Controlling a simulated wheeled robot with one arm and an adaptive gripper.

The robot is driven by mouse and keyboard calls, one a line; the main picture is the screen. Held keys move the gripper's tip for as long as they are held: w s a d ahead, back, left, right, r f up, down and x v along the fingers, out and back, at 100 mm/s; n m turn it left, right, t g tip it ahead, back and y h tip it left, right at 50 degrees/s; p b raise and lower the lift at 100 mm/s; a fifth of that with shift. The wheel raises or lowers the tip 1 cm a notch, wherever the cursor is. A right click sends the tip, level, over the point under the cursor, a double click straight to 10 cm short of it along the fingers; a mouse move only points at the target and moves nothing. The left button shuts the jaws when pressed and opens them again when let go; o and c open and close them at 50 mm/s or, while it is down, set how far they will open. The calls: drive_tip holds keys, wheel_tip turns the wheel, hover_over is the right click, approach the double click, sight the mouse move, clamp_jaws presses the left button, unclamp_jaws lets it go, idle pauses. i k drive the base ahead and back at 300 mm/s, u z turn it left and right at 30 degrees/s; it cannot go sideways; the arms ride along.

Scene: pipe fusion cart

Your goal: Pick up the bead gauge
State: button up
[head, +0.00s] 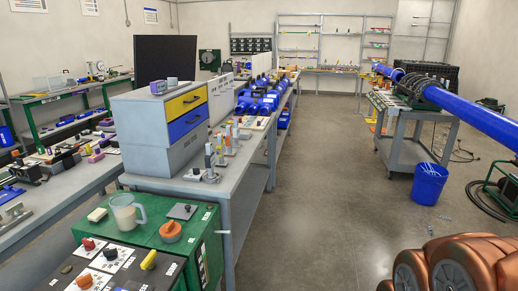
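I cannot pick out the bead gauge for certain in the head view; many small items are too small to tell apart. A grey cart (414,149) stands at the right with a long blue pipe (472,116) and dark clamp rings (418,88) over it. Small items lie on the cart's top at its left side, too small to name. Small upright tools (209,160) stand on the grey bench (240,171) in the middle. My gripper is not in view; copper-coloured rounded parts fill the lower right corner.
A blue bucket (429,183) stands on the floor before the cart. The floor (318,187) between bench and cart is clear.

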sight(235, 131)
drive_tip(key=i, duration=3.9)
drive_tip(key=u, duration=2.7)
